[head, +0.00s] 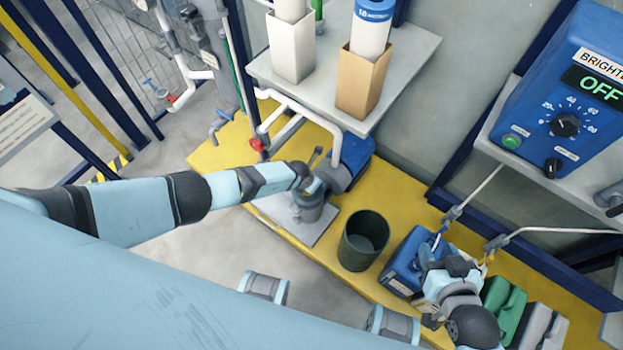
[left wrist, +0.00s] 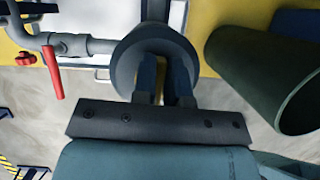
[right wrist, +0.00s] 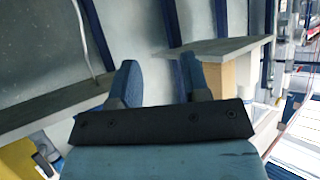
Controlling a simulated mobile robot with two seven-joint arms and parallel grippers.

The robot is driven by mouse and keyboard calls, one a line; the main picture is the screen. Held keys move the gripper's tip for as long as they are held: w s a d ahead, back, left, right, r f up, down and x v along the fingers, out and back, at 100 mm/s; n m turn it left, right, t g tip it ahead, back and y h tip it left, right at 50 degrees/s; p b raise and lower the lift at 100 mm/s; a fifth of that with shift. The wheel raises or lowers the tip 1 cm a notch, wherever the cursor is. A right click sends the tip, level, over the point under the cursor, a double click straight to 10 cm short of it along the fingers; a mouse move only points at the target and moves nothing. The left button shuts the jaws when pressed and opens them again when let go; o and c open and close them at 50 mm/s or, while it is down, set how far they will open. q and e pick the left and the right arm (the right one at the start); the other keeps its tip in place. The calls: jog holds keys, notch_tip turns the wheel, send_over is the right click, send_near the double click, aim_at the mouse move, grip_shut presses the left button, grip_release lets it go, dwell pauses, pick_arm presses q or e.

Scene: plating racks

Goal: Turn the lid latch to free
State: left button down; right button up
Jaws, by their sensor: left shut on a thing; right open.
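A grey round housing (head: 308,207) stands on a pale plate on the yellow bench in the head view. My left gripper (head: 318,186) reaches its top from the left. In the left wrist view the two fingers of my left gripper (left wrist: 166,90) are close together over the round grey top (left wrist: 125,62) and shut on a part there, which I take to be the lid latch. The fingers hide most of it, so I cannot tell which way it is turned. My right gripper (right wrist: 158,82) is open and empty, with bare wall and a shelf edge beyond it.
A dark green bin (head: 362,241) stands right of the housing. Pipes with a red valve handle (left wrist: 53,72) lie left of it in the left wrist view. A grey shelf (head: 410,48) with two cartons overhangs behind. A blue control box (head: 565,100) reads OFF.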

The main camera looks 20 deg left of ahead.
pick_arm(q)
jog(key=shift+a+n+p, duration=0.1)
jog(key=shift+n+p, duration=0.2)
jog(key=shift+n, duration=0.2)
pick_arm(e)
jog(key=shift+d, duration=0.1)
pick_arm(q)
jog(key=c, duration=1.2)
grip_release()
jog(key=shift+o, duration=0.2)
pick_arm(e)
jog(key=shift+r, duration=0.1)
pick_arm(q)
jog(key=shift+r+p, duration=0.3)
jog(key=shift+p, duration=0.05)
jog(key=p+v, duration=1.3)
jog(key=shift+s, duration=0.2)
pick_arm(e)
notch_tip(320, 180, up, 6)
jog(key=s+d, duration=0.1)
jog(key=shift+s+d+r+g+h, duration=0.2)
jog(key=shift+r+g+h, duration=0.1)
jog(key=shift+h, duration=0.1)
